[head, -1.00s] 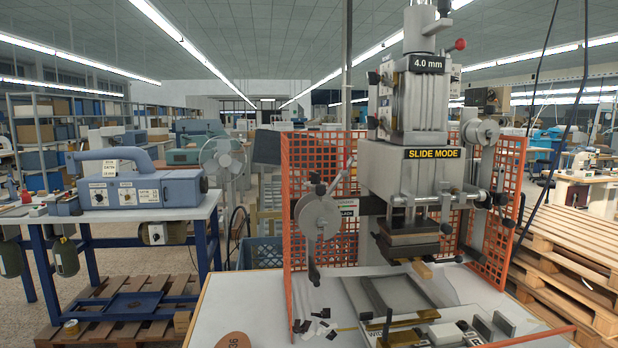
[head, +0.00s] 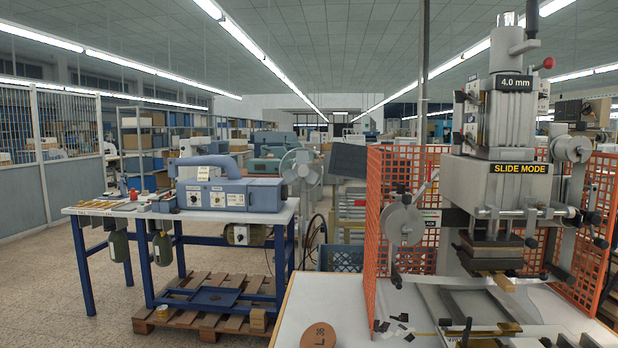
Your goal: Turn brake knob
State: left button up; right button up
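The foil stamping press (head: 500,130) stands at the right in the head view, with a "4.0 mm" sign and a "SLIDE MODE" sign on it. A grey round reel disc (head: 402,225) sits on its left side, with a small hub at its centre. A second grey disc (head: 571,149) is at the upper right of the press. I cannot tell for certain which part is the brake knob. Neither of my grippers is in view.
An orange mesh guard (head: 385,180) flanks the press on a white table (head: 345,305). A round brown tag (head: 320,334) and small dark and white pieces (head: 393,325) lie on the table. A blue-legged workbench (head: 150,212) stands at the left, with open floor in front.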

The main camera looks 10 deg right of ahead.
aim_at(400, 187)
jog(key=u, duration=1.55)
jog(key=i, duration=2.35)
jog(key=z, duration=3.4)
jog(key=i, duration=0.8)
